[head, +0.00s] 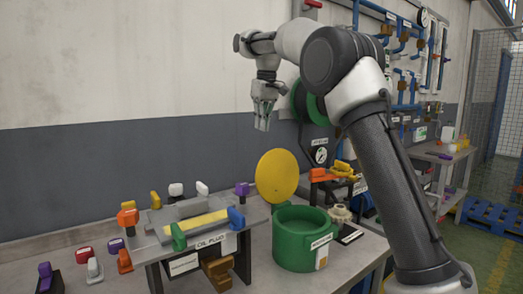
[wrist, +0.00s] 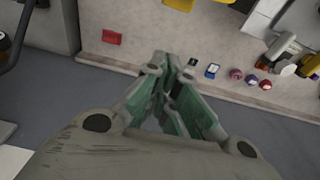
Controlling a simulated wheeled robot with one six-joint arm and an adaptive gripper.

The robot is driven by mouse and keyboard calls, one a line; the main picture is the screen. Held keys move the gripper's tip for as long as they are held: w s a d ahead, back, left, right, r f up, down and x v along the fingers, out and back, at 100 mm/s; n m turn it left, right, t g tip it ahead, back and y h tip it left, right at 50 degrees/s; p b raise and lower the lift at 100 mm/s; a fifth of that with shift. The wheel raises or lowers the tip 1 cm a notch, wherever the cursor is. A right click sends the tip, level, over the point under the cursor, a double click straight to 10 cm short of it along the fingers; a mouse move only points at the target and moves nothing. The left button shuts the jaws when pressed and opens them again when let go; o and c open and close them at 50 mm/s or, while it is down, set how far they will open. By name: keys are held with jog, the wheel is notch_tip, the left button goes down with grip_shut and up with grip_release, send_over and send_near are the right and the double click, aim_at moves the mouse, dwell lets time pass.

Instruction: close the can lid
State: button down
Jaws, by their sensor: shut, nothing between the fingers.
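The green can (head: 300,252) stands on the bench in the head view, with a pale label on its front. Its yellow round lid (head: 277,175) is open, standing nearly upright at the can's back left rim. My gripper (head: 263,127) hangs above and slightly left of the lid, clear of it, pointing down. Its fingers are shut with nothing between them; the fingertips also show in the wrist view (wrist: 172,64). I cannot make out the can in the wrist view.
Left of the can is a raised metal fixture (head: 196,222) with several coloured clamps. Right of it are a beige knobbed part (head: 341,215) and an orange-topped stand (head: 322,175). Several small coloured items (head: 95,268) lie at the bench's left. Air around the gripper is clear.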

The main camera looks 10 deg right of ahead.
notch_tip(320, 180, down, 9)
jog(key=s, duration=0.2)
jog(key=shift+d, duration=0.4)
jog(key=shift+s+r, duration=0.1)
jog(key=shift+s, duration=0.1)
